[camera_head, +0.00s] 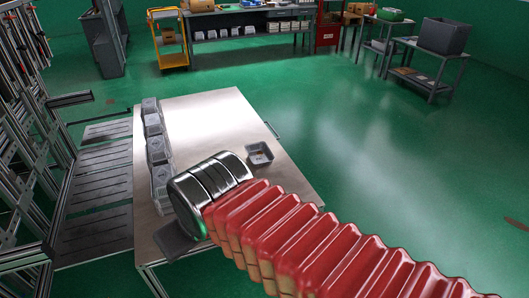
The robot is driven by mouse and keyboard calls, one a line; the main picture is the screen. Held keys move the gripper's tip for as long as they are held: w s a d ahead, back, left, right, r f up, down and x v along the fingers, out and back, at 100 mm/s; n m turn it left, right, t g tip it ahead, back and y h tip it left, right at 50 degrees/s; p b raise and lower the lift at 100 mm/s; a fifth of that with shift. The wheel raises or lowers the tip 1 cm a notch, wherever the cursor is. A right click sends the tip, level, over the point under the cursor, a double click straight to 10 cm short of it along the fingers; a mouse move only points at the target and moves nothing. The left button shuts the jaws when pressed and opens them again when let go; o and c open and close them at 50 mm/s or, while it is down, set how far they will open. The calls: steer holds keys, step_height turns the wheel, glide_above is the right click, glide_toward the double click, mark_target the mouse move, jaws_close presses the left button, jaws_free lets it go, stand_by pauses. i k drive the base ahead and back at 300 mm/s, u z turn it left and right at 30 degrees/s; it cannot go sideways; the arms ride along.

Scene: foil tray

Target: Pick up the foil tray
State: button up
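A small grey tray with a shiny rim, which looks like the foil tray (263,161), sits on the light table top right of its middle. It is open at the top, and a small yellowish patch shows inside. My red ribbed arm reaches in from the lower right and ends in a shiny metal wrist. My gripper (175,242) shows only as a dark flat part below the wrist, over the table's near left side. It is left of and nearer than the tray, apart from it. The wrist hides the fingertips, so its opening cannot be seen.
Several grey see-through containers (154,146) line the left edge of the table (205,118). The table's far middle is clear. Metal racks (25,130) stand at the left. A yellow cart (168,38), benches and a grey bin (444,36) stand farther back on open green floor.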

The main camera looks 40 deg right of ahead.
mark_target(260, 154)
steer(key=z, duration=0.3)
steer(key=i, duration=0.75)
steer(key=z, duration=0.5)
steer(key=i, duration=0.7)
steer(key=z, duration=0.2)
